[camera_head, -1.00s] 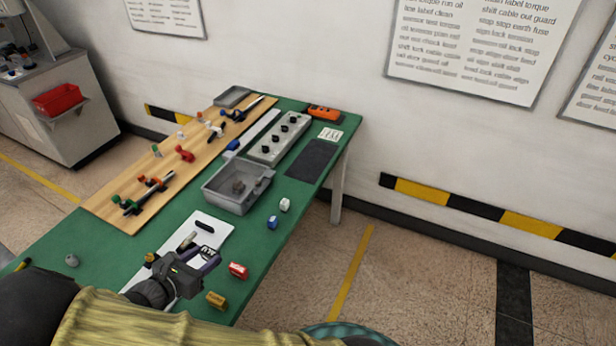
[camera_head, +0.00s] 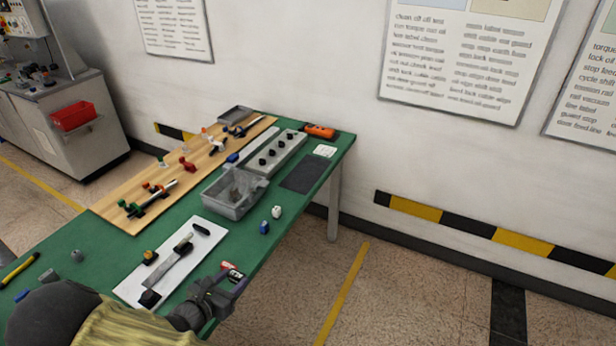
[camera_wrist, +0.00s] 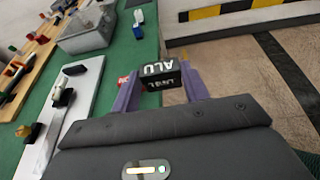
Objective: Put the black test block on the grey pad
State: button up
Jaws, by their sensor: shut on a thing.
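The black test block (camera_wrist: 161,73) has white lettering on its faces. My gripper (camera_wrist: 161,88) is shut on it with purple fingers at either side. In the head view my gripper (camera_head: 232,284) is low in the picture at the table's right edge, and the block (camera_head: 235,277) shows only in part. A red block (camera_head: 226,266) appears close by, partly covered; a bit of it shows in the wrist view (camera_wrist: 123,82). The flat dark grey pad (camera_head: 303,173) lies bare at the far right of the green table, well away from my gripper.
A grey bin (camera_head: 231,208) stands between my gripper and the pad. A blue block (camera_head: 264,227) and a white block (camera_head: 277,212) stand right of it. A white board (camera_head: 127,289) with small parts lies left. A grey panel with black knobs (camera_head: 285,152) borders the pad.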

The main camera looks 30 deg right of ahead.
jog(key=s+d+f, duration=0.1)
jog(key=d+f, duration=0.6)
jog(key=shift+s+d, duration=0.3)
jog(key=shift+s, duration=0.1)
